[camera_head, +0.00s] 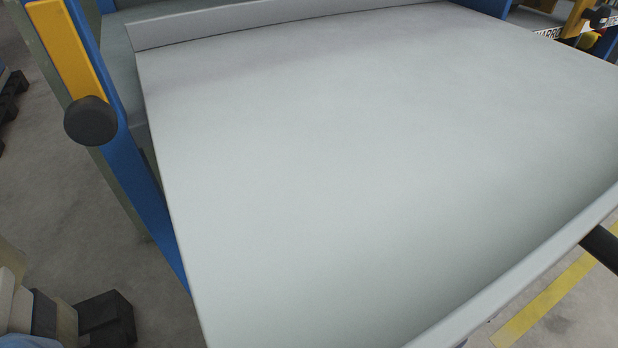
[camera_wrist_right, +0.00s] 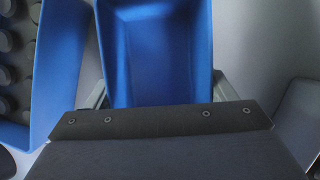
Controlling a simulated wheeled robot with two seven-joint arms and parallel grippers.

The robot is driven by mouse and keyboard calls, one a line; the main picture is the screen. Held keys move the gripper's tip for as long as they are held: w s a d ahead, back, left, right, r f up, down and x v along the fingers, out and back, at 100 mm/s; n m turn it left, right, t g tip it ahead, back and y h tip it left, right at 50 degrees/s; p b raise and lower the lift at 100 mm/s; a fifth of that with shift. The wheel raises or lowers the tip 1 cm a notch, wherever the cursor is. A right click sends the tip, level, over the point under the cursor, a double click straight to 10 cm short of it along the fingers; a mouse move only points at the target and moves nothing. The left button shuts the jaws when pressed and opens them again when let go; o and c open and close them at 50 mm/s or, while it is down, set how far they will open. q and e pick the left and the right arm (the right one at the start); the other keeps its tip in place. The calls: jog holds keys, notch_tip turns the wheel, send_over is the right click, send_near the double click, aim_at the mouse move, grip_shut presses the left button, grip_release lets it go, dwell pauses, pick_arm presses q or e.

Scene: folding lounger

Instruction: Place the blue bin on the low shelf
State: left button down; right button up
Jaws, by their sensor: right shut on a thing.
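The blue bin (camera_wrist_right: 158,50) fills the upper middle of the right wrist view, open side showing, its inside empty as far as I see. My right gripper (camera_wrist_right: 160,92) is shut on it, with the dark gripper body below and a grey finger part at either side. The fingertips are hidden by the bin. Neither the bin nor the right gripper shows in the head view. What looks like part of my left gripper (camera_head: 105,318) is at the lower left of the head view; its jaws cannot be made out. I cannot tell which surface is the low shelf.
A wide, bare grey shelf surface (camera_head: 380,150) with raised edges fills the head view. A blue upright with a yellow strip (camera_head: 66,48) and black knob (camera_head: 91,121) stands at left. A second blue bin (camera_wrist_right: 55,70) holding several dark round parts is close beside in the wrist view.

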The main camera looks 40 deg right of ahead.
jog(key=shift+f, duration=0.15)
jog(key=o, duration=1)
